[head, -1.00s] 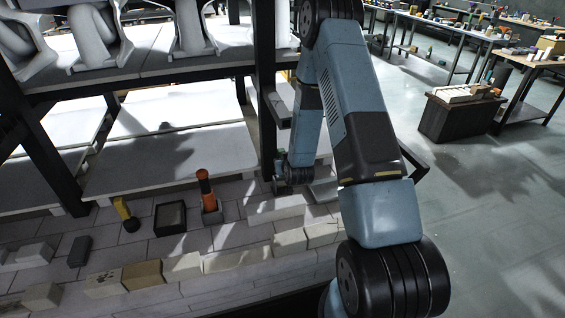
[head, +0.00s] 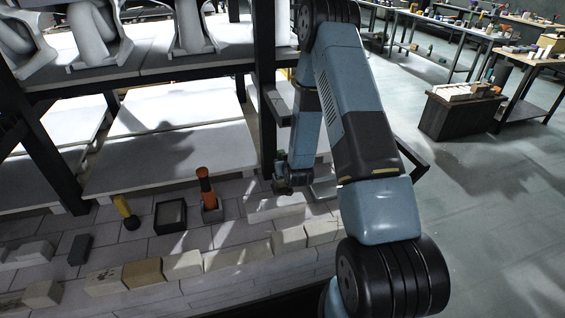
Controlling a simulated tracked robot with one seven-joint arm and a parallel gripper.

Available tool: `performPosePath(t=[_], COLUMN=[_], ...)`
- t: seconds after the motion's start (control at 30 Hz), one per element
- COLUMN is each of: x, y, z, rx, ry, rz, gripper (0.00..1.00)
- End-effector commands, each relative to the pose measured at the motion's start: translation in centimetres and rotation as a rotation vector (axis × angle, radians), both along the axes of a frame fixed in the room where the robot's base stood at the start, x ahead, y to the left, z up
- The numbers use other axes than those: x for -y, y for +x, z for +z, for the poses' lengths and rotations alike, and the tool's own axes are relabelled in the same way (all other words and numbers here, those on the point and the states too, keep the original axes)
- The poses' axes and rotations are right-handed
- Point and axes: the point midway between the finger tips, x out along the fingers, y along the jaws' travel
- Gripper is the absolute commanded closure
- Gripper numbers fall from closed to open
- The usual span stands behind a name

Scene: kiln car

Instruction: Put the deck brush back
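I cannot tell for certain which of these is the deck brush. A black square open tray (head: 170,217) sits between them and looks empty. My gripper (head: 280,184) is small and dark at the end of my arm, low beside the black post, right of the orange handle and apart from it. Its fingers cannot be made out.
A row of pale bricks (head: 225,256) runs along the deck's near edge. A dark block (head: 80,249) lies at left. A black post (head: 266,125) and white shelf slabs (head: 170,160) stand behind. Workbenches (head: 455,38) and open floor are at right.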

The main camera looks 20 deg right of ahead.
Motion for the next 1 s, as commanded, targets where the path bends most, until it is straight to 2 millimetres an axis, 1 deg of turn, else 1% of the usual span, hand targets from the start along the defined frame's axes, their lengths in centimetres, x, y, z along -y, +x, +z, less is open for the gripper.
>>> performPosePath(t=[0.27, 0.47, 0.5, 0.8, 1.0], x=[0.0, 0.0, 0.0, -0.01, -0.01], y=[0.01, 0.01, 0.02, 0.01, -0.01], z=[-0.55, -0.52, -0.51, -0.52, -0.55], rx=[0.0, 0.001, 0.001, 0.0, 0.0], ry=[0.0, 0.0, 0.0, 0.0, 0.0], rz=[0.0, 0.0, 0.0, 0.0, 0.0], gripper=[1.0, 1.0, 0.62, 0.34, 0.34])
